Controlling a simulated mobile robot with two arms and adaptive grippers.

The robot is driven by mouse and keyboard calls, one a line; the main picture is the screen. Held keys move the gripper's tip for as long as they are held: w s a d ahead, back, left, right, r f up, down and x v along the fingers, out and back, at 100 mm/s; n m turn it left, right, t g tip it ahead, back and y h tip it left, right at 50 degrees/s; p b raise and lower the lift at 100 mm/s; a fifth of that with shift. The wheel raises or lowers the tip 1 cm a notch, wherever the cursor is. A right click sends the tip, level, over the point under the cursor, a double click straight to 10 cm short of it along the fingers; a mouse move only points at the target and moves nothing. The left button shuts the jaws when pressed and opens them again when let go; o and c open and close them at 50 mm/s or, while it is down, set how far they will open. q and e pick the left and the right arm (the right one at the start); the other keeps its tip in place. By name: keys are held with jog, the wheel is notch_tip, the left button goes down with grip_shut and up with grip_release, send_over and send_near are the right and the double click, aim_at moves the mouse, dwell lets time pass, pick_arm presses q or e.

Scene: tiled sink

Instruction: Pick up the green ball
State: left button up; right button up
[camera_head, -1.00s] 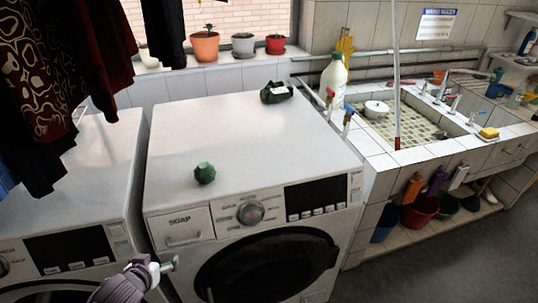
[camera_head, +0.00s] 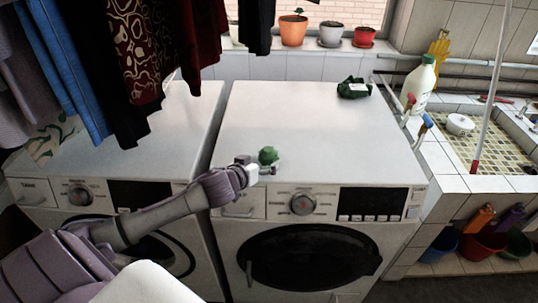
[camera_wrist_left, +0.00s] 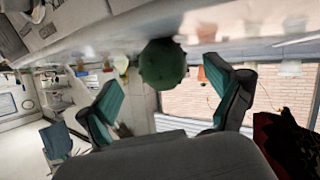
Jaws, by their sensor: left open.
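The green ball (camera_head: 267,155), dark and faceted, rests on the white top of the right washing machine (camera_head: 300,112), near its front edge. My left gripper (camera_head: 262,170) is at that front edge, right by the ball. In the left wrist view, which looks upside down, the ball (camera_wrist_left: 163,63) sits between and just beyond the two spread fingers of the gripper (camera_wrist_left: 162,88). The gripper is open and empty. Whether a fingertip touches the ball I cannot tell. My right gripper is not in view.
A dark green crumpled item (camera_head: 353,88) lies at the back right of the machine top. A white bottle (camera_head: 422,84) stands beside the tiled sink (camera_head: 480,140). Dark clothes (camera_head: 140,50) hang at upper left. The middle of the machine top is clear.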

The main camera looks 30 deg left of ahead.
aim_at(269, 156)
pick_arm(q)
jog(key=shift+w, duration=0.4)
jog(key=p+x, duration=0.2)
jog(key=x, duration=0.2)
jog(key=shift+w+a, duration=0.1)
jog(key=shift+a, duration=0.1)
jog(key=shift+w+f, duration=0.25)
jog(key=shift+f, duration=0.05)
jog(key=shift+s, duration=0.1)
jog(key=shift+c, duration=1.1)
jog(key=c, duration=1)
jog(key=shift+r, duration=0.1)
jog(key=shift+c, duration=0.3)
